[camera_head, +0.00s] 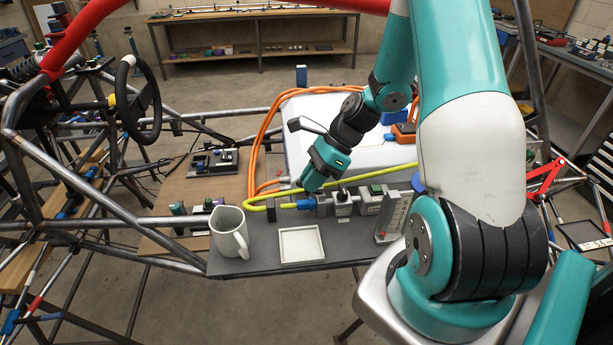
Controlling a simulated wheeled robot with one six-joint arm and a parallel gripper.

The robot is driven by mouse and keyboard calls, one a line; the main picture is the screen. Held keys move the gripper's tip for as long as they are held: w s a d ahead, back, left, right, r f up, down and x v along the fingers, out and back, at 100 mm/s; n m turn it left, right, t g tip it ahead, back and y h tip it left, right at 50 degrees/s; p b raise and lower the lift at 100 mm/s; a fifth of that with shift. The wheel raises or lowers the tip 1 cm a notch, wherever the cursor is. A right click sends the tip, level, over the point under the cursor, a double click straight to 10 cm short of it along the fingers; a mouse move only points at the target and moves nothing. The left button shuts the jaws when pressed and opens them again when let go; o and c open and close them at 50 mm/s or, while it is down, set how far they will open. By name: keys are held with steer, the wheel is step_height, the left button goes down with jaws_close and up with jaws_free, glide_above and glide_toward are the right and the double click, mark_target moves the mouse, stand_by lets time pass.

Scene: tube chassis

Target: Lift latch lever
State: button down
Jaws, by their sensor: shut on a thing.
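My gripper (309,188) points down and to the left, its fingertips just above the blue connector (307,203) on the yellow cable. The connector sits against a row of small grey boxes on the dark shelf. The jaws are shut on a small part at this connector, which I take to be the latch lever; the fingers hide it, so I cannot tell its angle. A grey box with a black top (342,204) stands just right of the fingertips. A grey box with a green top (372,198) stands further right.
Orange cables (256,150) and the yellow cable (262,204) run behind. Chassis tubes and a steering wheel (138,98) are at left.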

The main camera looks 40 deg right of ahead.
steer(key=t+y, duration=0.1)
steer(key=s+d+t+y+p, duration=0.1)
steer(key=y, duration=0.1)
steer(key=shift+d+r, duration=0.15)
steer(key=shift+r, duration=0.15)
steer(key=shift+s+d+n+t+y+p, duration=0.25)
steer(key=shift+d+t+y, duration=0.1)
steer(key=shift+y, duration=0.45)
steer(key=shift+s+d+n+t+y+p, duration=0.15)
steer(key=shift+d+t+y+p, duration=0.15)
steer(key=shift+y, duration=0.5)
steer(key=shift+f, duration=0.1)
steer(key=c, duration=1.1)
jaws_free()
steer(key=shift+c, duration=0.2)
step_height(320, 180, up, 20)
steer(key=p, duration=0.2)
